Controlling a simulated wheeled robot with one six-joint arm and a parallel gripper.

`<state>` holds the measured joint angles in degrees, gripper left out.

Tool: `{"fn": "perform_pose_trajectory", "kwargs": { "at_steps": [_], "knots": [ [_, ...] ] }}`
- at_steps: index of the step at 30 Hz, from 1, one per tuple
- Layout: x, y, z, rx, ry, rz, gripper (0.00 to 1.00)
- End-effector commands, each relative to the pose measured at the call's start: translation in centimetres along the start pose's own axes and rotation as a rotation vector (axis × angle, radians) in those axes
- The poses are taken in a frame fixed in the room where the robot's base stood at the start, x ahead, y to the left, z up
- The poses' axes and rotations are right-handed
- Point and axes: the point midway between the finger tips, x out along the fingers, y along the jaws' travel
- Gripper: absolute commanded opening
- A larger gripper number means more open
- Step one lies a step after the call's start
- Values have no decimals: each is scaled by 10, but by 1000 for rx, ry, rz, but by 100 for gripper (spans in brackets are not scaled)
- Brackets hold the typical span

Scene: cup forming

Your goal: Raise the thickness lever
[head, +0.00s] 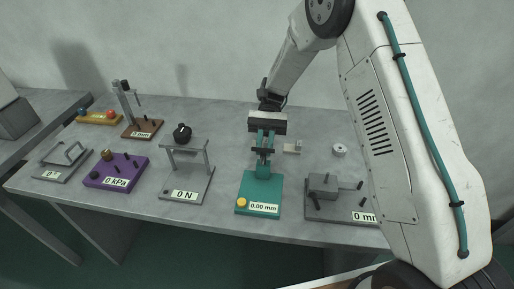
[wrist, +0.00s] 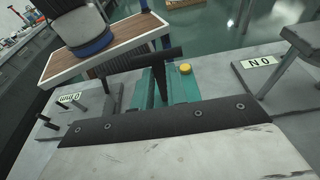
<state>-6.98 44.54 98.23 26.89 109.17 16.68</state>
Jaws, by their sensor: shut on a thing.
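The teal thickness gauge (head: 262,190) stands on the bench with a "0.00 mm" label and a yellow button (head: 241,202) at its front. In the wrist view the gauge (wrist: 185,90) lies just beyond my gripper's palm. Its black thickness lever (wrist: 157,62) shows there as a T-shaped bar. My gripper (head: 264,148) points down over the back of the gauge and is shut on the lever. The exact contact between fingers and lever is hard to make out.
Left of the gauge is a grey stand (head: 186,185) labelled "0 N", then a purple block (head: 115,172) labelled "0 kPa". Right of it is a grey fixture (head: 330,207), partly hidden by my arm. A small white roll (head: 339,150) lies behind. Bare bench separates the devices.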

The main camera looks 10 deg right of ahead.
Motion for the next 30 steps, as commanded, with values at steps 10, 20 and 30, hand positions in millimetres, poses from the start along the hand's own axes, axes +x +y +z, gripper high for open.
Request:
{"fn": "perform_pose_trajectory", "kwargs": {
  "at_steps": [10,20,30],
  "knots": [
    [-10,-1,-2,-8,-112,-15,0],
    [-11,1,-2,-8,-123,-19,0],
    [-11,3,-3,-5,-125,-20,36]
  ]
}}
